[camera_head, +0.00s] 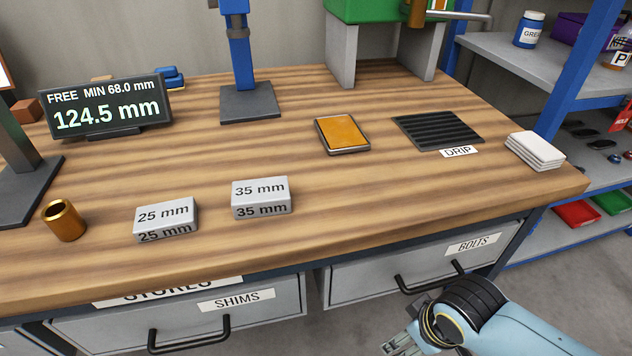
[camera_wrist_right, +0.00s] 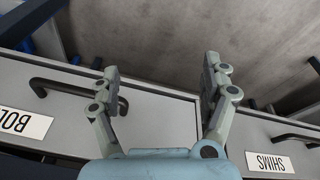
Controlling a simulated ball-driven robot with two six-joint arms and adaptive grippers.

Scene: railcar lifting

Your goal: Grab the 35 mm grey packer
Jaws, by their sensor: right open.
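The 35 mm grey packer (camera_head: 261,197) is a small grey block lying on the wooden bench near its front edge, with its size printed on the top and front. A similar 25 mm grey packer (camera_head: 166,219) lies to its left, apart from it. My right gripper (camera_head: 398,343) is low in front of the bench, below the top and to the right of the 35 mm packer. In the right wrist view my right gripper (camera_wrist_right: 160,82) is open and empty, facing the drawer fronts. My left gripper is not in view.
A bronze bush (camera_head: 64,220) stands left of the packers. A display (camera_head: 110,108) reads 124.5 mm. An orange-topped pad (camera_head: 342,134), a ribbed drip mat (camera_head: 438,130) and white cloths (camera_head: 535,150) lie behind and right. The drawer handles (camera_head: 190,340) stick out below the bench edge.

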